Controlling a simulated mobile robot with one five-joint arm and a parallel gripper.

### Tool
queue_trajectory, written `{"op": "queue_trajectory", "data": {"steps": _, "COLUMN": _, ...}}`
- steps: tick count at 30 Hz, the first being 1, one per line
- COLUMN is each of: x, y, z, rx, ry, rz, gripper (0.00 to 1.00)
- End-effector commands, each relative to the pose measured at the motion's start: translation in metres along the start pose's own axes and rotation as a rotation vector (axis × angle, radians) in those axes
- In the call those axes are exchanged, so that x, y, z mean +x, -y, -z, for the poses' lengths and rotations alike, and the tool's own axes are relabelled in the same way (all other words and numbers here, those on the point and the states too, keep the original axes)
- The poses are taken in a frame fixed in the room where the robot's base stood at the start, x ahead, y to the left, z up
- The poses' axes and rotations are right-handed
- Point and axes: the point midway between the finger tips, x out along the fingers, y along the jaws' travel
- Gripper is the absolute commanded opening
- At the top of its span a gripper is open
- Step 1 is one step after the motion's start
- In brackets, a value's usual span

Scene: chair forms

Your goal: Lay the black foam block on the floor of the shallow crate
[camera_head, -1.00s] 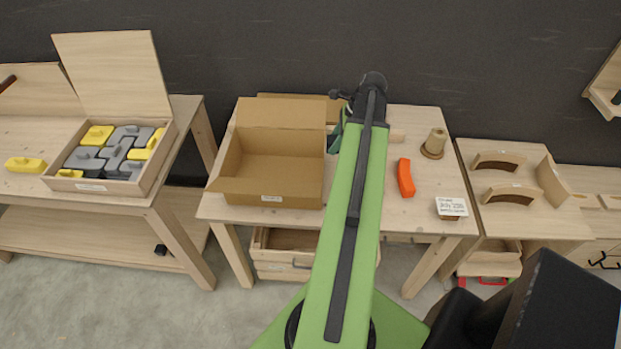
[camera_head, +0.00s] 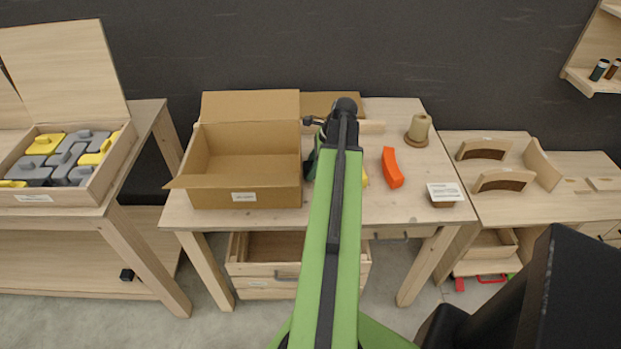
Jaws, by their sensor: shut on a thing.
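My arm reaches up the middle of the view over the table, and its black wrist end (camera_head: 343,108) is near the table's back edge. My gripper (camera_head: 318,122) is mostly hidden behind the arm. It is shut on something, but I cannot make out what. A small black block (camera_head: 127,275) lies low at the left, by the lower shelf; I cannot tell whether it is foam. A low wooden crate (camera_head: 260,284) with a handle and a label is under the middle table, its inside partly visible. I cannot tell if it is the shallow crate.
An open cardboard box (camera_head: 243,195) stands on the table (camera_head: 395,212), left of my arm. An orange piece (camera_head: 392,168), a tan cup-like thing (camera_head: 418,130) and a labelled block (camera_head: 445,194) are to its right. A lidded wooden box (camera_head: 60,208) holds grey and yellow pieces.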

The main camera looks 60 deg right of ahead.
Motion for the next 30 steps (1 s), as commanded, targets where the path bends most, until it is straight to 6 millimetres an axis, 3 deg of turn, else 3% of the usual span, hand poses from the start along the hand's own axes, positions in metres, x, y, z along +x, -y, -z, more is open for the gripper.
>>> {"op": "queue_trajectory", "data": {"steps": 1, "x": 0.0176, "y": 0.0, "z": 0.0072, "rx": 0.0, "ry": 0.0, "rz": 0.0, "gripper": 0.07}}
{"op": "queue_trajectory", "data": {"steps": 2, "x": 0.0208, "y": 0.0, "z": 0.0085, "rx": 0.0, "ry": 0.0, "rz": 0.0, "gripper": 0.07}}
{"op": "queue_trajectory", "data": {"steps": 14, "x": 0.0229, "y": -0.0001, "z": 0.0089, "rx": -0.001, "ry": 0.0, "rz": 0.0, "gripper": 0.07}}
{"op": "queue_trajectory", "data": {"steps": 15, "x": 0.021, "y": -0.0001, "z": 0.0081, "rx": -0.001, "ry": 0.0, "rz": 0.0, "gripper": 0.5}}
{"op": "queue_trajectory", "data": {"steps": 18, "x": 0.0209, "y": -0.0001, "z": 0.0079, "rx": -0.001, "ry": 0.0, "rz": 0.0, "gripper": 0.63}}
{"op": "queue_trajectory", "data": {"steps": 19, "x": 0.0209, "y": -0.0001, "z": 0.0079, "rx": -0.001, "ry": 0.0, "rz": 0.0, "gripper": 0.66}}
{"op": "queue_trajectory", "data": {"steps": 30, "x": 0.0177, "y": -0.0001, "z": 0.0062, "rx": -0.002, "ry": 0.0, "rz": -0.001, "gripper": 0.66}}
